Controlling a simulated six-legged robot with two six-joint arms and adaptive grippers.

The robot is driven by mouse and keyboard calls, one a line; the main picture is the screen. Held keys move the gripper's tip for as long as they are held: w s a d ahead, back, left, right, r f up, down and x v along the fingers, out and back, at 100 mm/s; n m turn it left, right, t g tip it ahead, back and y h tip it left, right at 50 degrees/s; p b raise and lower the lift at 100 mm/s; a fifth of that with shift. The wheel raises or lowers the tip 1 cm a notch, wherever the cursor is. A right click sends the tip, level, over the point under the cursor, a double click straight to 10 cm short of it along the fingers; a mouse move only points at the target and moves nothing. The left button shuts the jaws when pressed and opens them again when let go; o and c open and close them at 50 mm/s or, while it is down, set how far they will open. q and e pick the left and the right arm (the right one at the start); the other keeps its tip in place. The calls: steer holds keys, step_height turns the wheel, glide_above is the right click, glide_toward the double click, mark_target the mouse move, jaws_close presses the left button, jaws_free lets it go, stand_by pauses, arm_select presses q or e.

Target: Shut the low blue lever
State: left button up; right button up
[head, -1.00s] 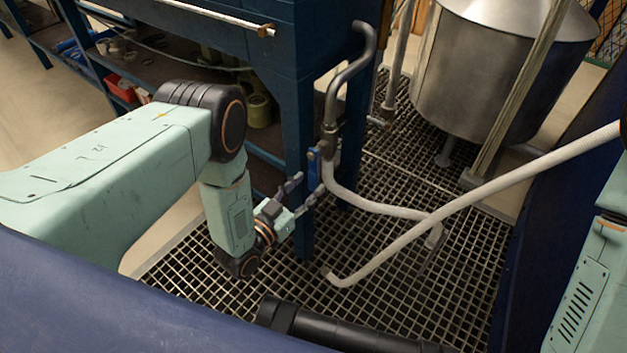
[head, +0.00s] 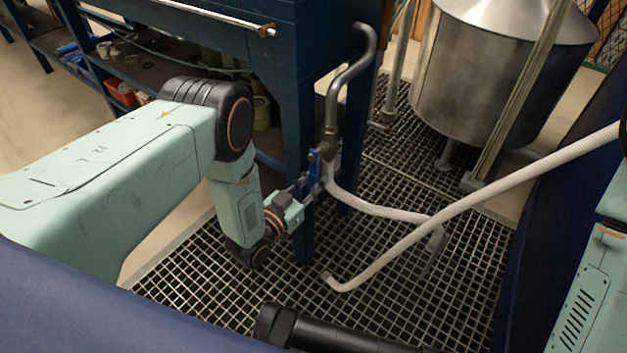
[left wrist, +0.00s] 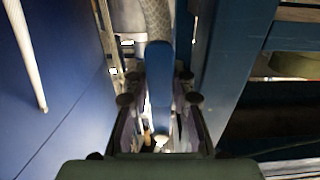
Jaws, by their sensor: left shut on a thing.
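The low blue lever (head: 313,165) sits on the pipe fitting beside the dark blue bench leg in the head view. In the left wrist view the blue lever (left wrist: 158,85) stands upright in the picture, between the two fingers. My left gripper (head: 308,184) has its fingers at the lever, one on each side, and is shut on it. It also shows in the left wrist view (left wrist: 159,98). The fingertips partly hide the lever in the head view. My right gripper is not in view.
A grey pipe (head: 348,75) drops to the lever's fitting, and a pale hose (head: 385,210) leads off right over the floor grating (head: 400,265). The blue bench leg (head: 299,130) stands close to my gripper. A steel tank (head: 485,75) stands at the back right.

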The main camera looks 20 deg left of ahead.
arm_select(q)
jaws_close()
stand_by(0.3)
